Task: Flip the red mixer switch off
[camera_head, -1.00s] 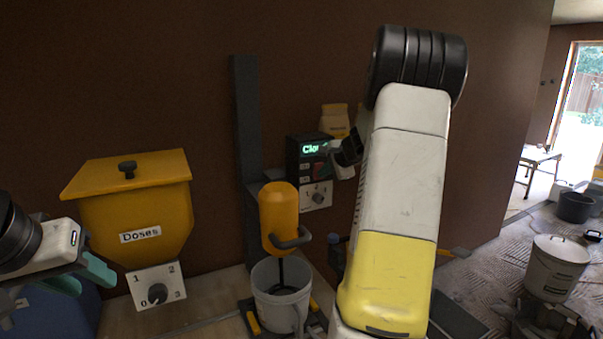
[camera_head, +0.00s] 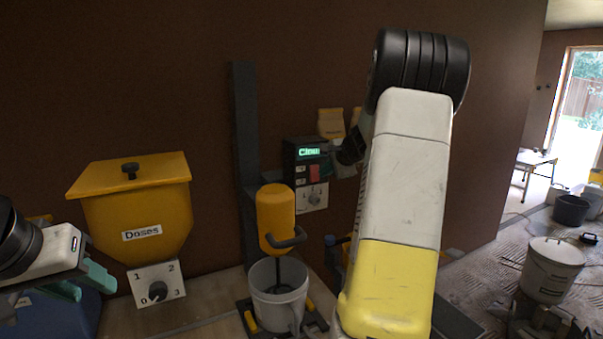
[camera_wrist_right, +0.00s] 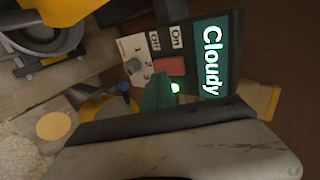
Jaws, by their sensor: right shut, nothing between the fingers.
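The red mixer switch (camera_head: 314,173) is on a dark control box (camera_head: 291,158) under a lit green display (camera_head: 309,152). In the right wrist view the red switch (camera_wrist_right: 170,66) is beside the "On" and "Off" labels, and the display (camera_wrist_right: 212,55) reads "Cloudy". I cannot tell which way the switch is tipped. My right gripper (camera_head: 334,149) is shut and empty in front of the box's right side. Its green fingertips (camera_wrist_right: 159,92) appear close to the switch; contact is not clear. My left gripper (camera_head: 82,282) is open and empty at the left, near the yellow hopper.
A yellow mixer (camera_head: 275,215) hangs over a grey bucket (camera_head: 279,302). A dial plate (camera_head: 313,198) is below the switch. The yellow "Doses" hopper (camera_head: 135,210) has its own dial (camera_head: 157,291). Paper bags (camera_head: 331,122) stand behind the box. My right arm hides the area right of it.

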